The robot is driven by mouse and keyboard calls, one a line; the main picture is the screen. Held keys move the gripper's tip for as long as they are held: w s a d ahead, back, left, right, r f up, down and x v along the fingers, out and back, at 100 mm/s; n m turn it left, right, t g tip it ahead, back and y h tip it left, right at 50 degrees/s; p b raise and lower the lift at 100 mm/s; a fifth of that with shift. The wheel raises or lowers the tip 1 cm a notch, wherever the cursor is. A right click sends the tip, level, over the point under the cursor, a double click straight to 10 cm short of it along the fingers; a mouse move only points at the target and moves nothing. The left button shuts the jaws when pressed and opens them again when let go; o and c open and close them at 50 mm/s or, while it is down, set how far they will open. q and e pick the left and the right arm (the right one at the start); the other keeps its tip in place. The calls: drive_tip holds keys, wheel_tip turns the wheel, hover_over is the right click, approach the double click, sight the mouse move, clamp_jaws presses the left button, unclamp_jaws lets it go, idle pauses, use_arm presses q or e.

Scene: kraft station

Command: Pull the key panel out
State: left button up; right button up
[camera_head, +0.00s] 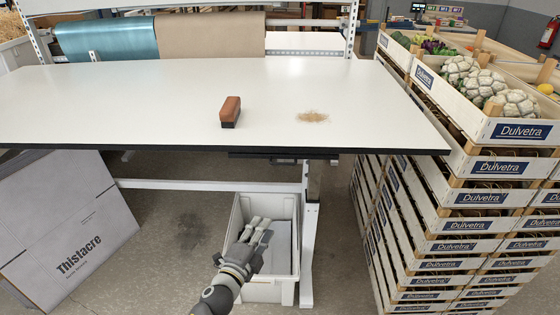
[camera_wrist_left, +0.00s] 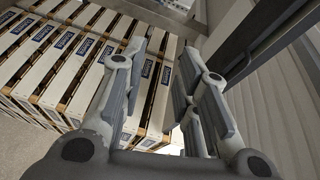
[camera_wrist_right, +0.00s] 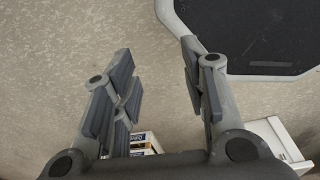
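A thin dark strip (camera_head: 285,155) sits under the front edge of the white table (camera_head: 150,95), right of its middle; it may be the key panel, but its details are too small to tell. My left gripper (camera_head: 260,230) is below the table edge, in front of the grey bin, apart from the strip. In the left wrist view my left gripper (camera_wrist_left: 157,65) is open and empty, with a dark bar (camera_wrist_left: 275,50) to the right of its fingers. My right gripper (camera_wrist_right: 157,75) is open and empty over the floor; it is out of the head view.
A brush (camera_head: 230,112) and a brown crumb patch (camera_head: 312,117) are on the tabletop. A grey bin (camera_head: 283,290) stands under the table by a white leg (camera_head: 308,255). Stacked vegetable crates (camera_head: 470,222) stand at right, a Thistacre box (camera_head: 75,225) at left.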

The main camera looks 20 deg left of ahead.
use_arm(q)
wheel_tip(320, 180, up, 13)
drive_tip(key=w+m+t, duration=0.2)
drive_tip(key=m, duration=0.1)
drive_tip(key=w+d+p, duration=0.1)
drive_tip(key=w+d, duration=0.1)
drive_tip(key=w, duration=0.7)
drive_tip(key=shift+w+r+h+p, duration=0.25)
drive_tip(key=shift+r+h+p, duration=0.15)
drive_tip(key=shift+r, duration=0.05)
use_arm(e)
drive_tip(key=shift+s+a+r, duration=0.1)
drive_tip(key=shift+s+r, duration=0.15)
drive_tip(key=shift+r, duration=0.35)
drive_tip(key=shift+s+a+r, duration=0.1)
drive_tip(key=shift+s+r, duration=0.1)
drive_tip(key=shift+r, duration=0.35)
drive_tip(key=shift+s+d, duration=0.1)
drive_tip(key=shift+s, duration=0.05)
use_arm(q)
clamp_jaws()
use_arm(e)
drive_tip(key=shift+d, duration=0.1)
use_arm(q)
drive_tip(key=shift+s, duration=0.1)
